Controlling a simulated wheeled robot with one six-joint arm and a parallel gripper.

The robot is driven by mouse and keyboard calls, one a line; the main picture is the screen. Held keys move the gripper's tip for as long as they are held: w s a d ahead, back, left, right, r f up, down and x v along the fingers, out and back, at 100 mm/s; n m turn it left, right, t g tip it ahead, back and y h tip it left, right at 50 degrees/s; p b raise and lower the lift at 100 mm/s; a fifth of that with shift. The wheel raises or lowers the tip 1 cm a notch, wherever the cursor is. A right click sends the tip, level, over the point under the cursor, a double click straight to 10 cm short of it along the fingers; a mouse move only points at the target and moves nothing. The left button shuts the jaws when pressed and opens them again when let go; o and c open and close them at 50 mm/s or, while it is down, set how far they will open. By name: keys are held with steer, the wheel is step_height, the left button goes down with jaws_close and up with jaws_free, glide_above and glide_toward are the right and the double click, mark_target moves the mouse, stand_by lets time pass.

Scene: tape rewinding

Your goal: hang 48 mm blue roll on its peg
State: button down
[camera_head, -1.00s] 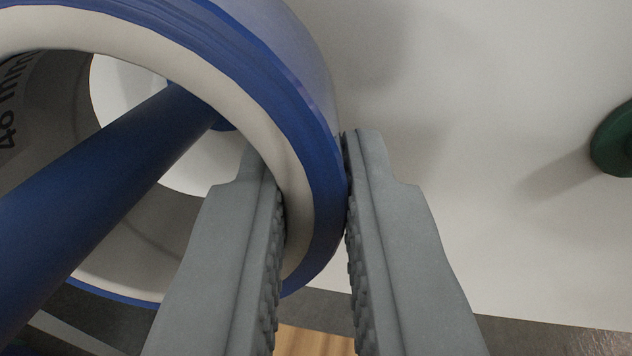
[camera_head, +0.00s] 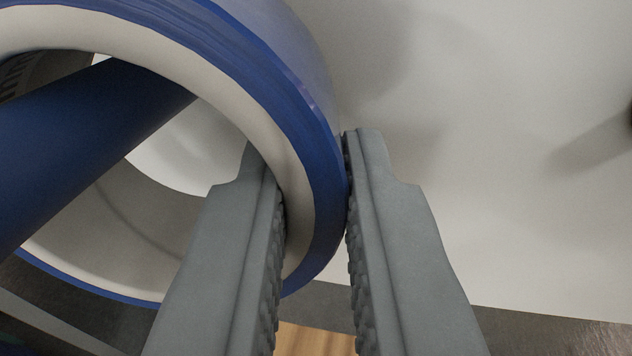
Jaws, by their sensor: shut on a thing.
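The blue roll (camera_head: 327,190) fills the upper left, with a pale core ring and blue tape around it. Part of a dark printed label shows inside the core at the far left. My gripper (camera_head: 315,165) is shut on the roll's right wall, one finger inside the core and one against the outer blue face. A dark blue peg (camera_head: 85,135) runs from the left edge through the roll's opening, near the top of the core. Its root end is hidden behind the roll's rim. I cannot tell whether the core touches the peg.
A white panel (camera_head: 500,190) lies behind the roll, with soft shadows on it. A dark grey edge (camera_head: 550,328) runs along the bottom, with a strip of wood (camera_head: 312,341) below. A dark thing is barely in view at the right edge.

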steer(key=shift+f, duration=0.15)
steer(key=c, duration=1.3)
jaws_free()
steer(key=shift+c, duration=0.2)
steer(key=s+a+r, duration=0.1)
steer(key=s+a, duration=0.1)
steer(key=s, duration=1.5)
steer(key=shift+r, duration=0.4)
steer(key=shift+s, duration=0.1)
